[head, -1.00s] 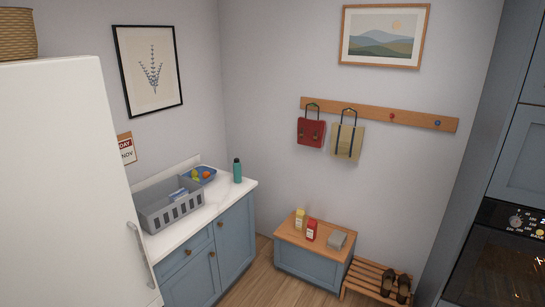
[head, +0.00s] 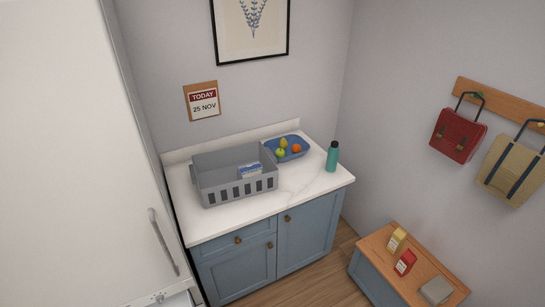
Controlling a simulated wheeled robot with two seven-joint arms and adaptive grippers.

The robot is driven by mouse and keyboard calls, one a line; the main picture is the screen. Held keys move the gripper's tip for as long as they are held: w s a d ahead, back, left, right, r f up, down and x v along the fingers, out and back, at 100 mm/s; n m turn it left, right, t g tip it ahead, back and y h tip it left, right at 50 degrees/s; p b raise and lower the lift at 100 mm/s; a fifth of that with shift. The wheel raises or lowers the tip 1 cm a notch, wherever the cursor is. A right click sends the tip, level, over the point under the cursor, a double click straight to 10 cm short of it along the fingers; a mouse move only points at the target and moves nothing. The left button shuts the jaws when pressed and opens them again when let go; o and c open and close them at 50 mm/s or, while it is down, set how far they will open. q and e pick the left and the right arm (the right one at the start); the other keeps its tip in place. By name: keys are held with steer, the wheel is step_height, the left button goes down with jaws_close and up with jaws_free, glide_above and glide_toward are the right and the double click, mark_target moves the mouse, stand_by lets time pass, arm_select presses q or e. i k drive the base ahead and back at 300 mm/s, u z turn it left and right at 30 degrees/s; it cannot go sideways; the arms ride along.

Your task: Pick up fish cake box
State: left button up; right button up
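A small blue and white box (head: 250,170), which may be the fish cake box, lies inside the grey slatted basket (head: 241,188) on the white countertop. Its label is too small to read. The basket's front wall hides its lower part. Neither of my grippers shows in the head view.
A blue bowl of fruit (head: 287,149) and a teal bottle (head: 332,157) stand right of the basket on the counter (head: 300,187). The white fridge (head: 80,160) rises at the left.

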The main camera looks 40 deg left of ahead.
mark_target(245, 171)
steer(key=u, duration=0.3)
steer(key=i, duration=1.45)
steer(key=u, duration=1.4)
steer(key=i, duration=0.9)
steer(key=u, duration=1)
